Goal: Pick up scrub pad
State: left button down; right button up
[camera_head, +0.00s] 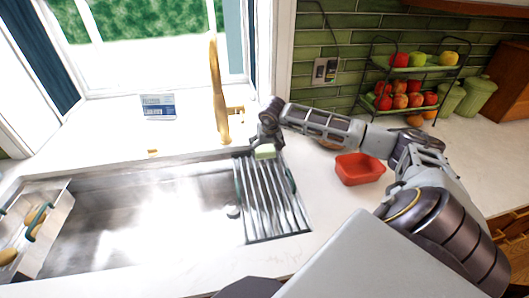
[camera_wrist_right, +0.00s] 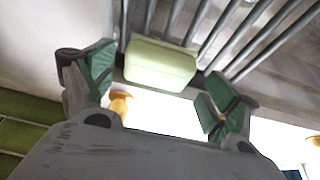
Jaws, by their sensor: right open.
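The scrub pad (camera_head: 264,152) is a pale green block at the back of the metal drying rack (camera_head: 270,205), beside the sink. My right gripper (camera_head: 262,140) is directly at the pad, reaching in from the right. In the right wrist view the pad (camera_wrist_right: 160,64) lies at the rack's bars, ahead of and between the two open green-padded fingers of my right gripper (camera_wrist_right: 155,85). The fingers look apart from the pad, with a gap on each side. My left gripper does not show.
A gold faucet (camera_head: 217,95) stands just left of my right gripper. A red bowl (camera_head: 359,170) sits on the counter under my right arm. A two-tier fruit rack (camera_head: 405,88) and green canisters (camera_head: 474,95) stand at the back right. The sink basin (camera_head: 150,215) has open room.

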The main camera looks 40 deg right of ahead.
aim_at(265, 150)
jog(key=x, duration=0.2)
jog(key=shift+w+f, duration=0.15)
jog(key=shift+f, duration=0.1)
jog(key=shift+w+d+f, duration=0.1)
jog(key=shift+f, duration=0.2)
jog(key=shift+w+d+f, duration=0.1)
jog(key=shift+w+f, duration=0.05)
jog(key=shift+f, duration=0.15)
jog(key=c, duration=0.6)
jog(key=shift+c, duration=0.2)
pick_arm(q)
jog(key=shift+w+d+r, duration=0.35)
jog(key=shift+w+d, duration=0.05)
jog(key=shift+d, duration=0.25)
pick_arm(e)
jog(key=shift+r, duration=0.2)
